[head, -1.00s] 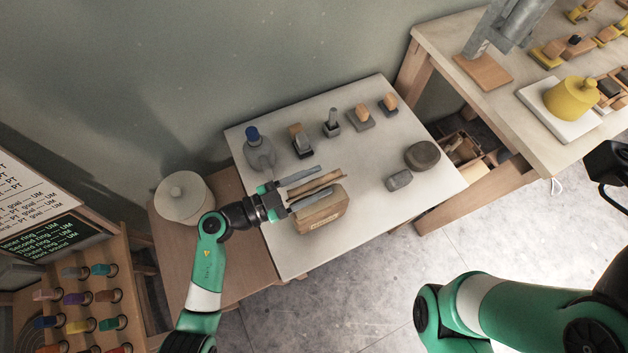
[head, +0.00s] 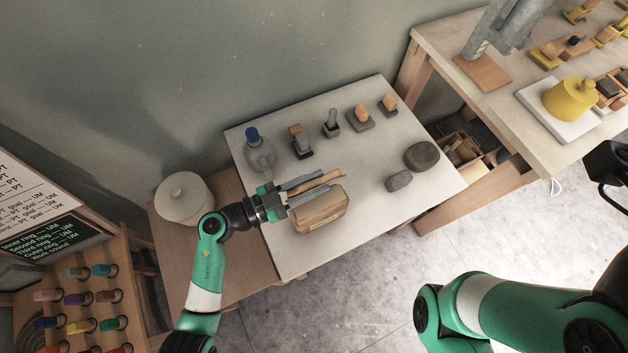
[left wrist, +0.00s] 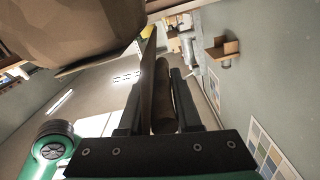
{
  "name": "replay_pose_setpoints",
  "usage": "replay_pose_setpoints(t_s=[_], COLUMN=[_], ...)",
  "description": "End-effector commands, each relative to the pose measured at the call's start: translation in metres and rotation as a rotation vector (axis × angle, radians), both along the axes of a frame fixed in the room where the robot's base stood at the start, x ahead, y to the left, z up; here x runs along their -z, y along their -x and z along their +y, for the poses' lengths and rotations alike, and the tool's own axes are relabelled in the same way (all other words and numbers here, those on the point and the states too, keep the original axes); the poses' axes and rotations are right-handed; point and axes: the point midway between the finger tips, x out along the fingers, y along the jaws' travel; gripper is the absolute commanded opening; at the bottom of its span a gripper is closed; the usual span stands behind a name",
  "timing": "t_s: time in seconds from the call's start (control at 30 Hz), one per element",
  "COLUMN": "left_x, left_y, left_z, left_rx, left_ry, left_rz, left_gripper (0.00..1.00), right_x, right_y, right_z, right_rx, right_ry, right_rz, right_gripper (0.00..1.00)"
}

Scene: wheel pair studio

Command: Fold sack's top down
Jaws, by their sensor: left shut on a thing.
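The tan sack (head: 323,212) lies near the front left of the pale worktable. Its top edge (head: 328,177) shows as a brown strip beyond the fingers. My left gripper (head: 324,183) is shut on the sack's top, with one finger on each side. In the left wrist view, the brown top (left wrist: 163,98) stands between the two dark fingers, and a large brown rounded body, probably the sack (left wrist: 70,30), shows at upper left. The fingers hide part of the top in the head view. My right arm is at lower right; its gripper is not clearly in view.
On the worktable (head: 350,235) stand a blue-capped bottle (head: 258,152), several small block-like tools along the back, a dark round stone (head: 421,156) and a smaller grey stone (head: 398,180). A lidded pot (head: 184,197) is at left. The table's right front is clear.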

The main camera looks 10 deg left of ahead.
Motion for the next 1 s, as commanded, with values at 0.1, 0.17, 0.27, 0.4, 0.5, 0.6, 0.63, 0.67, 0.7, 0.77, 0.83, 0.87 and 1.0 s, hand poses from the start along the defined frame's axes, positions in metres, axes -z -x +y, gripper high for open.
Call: replay_pose_setpoints(t_s=[0.1,0.17,0.27,0.4,0.5,0.6,0.63,0.67,0.7,0.77,0.83,0.87,1.0], left_x=[0.000,0.000,0.000,0.000,0.000,0.000,0.000,0.000,0.001,0.003,0.004,0.005,0.008], left_y=[0.000,0.000,0.001,0.003,0.005,0.007,0.008,0.009,0.010,0.012,0.014,0.015,0.019], left_z=[0.000,0.000,-0.001,-0.002,-0.003,-0.005,-0.006,-0.006,-0.007,-0.009,-0.010,-0.011,-0.014], left_rx=[0.000,0.000,0.000,0.000,0.000,0.001,0.001,0.001,0.001,0.001,0.001,0.001,0.001], left_ry=[-0.002,-0.004,-0.011,-0.031,-0.055,-0.088,-0.100,-0.113,-0.131,-0.160,-0.193,-0.206,-0.263], left_rz=[-0.002,-0.005,-0.015,-0.042,-0.075,-0.121,-0.138,-0.155,-0.181,-0.219,-0.264,-0.283,-0.363], left_gripper=[0.00,0.00,0.00,0.00,0.00,0.00,0.00,0.00,0.00,0.00,0.00,0.00,0.00], right_x=[-0.001,-0.002,-0.003,-0.005,-0.008,-0.013,-0.014,-0.016,-0.018,-0.020,-0.022,-0.023,-0.025], right_y=[0.000,0.000,0.000,0.000,0.000,0.000,0.000,0.000,0.000,0.000,0.000,0.000,0.000], right_z=[0.000,0.000,0.000,0.000,0.000,0.000,0.000,0.000,0.000,0.000,0.000,0.000,0.000], right_rx=[0.000,0.000,0.000,0.000,0.000,0.000,0.000,0.000,0.000,0.000,0.000,0.000,0.000], right_ry=[0.000,0.000,0.000,0.000,0.000,0.000,0.000,0.000,0.000,0.000,0.000,0.000,0.000], right_rz=[0.000,0.000,0.000,0.000,0.000,0.000,0.000,0.000,0.000,0.000,0.000,0.000,0.000], right_gripper=[0.56,0.56,0.56,0.56,0.56,0.56,0.56,0.56,0.56,0.56,0.56,0.56,0.56])
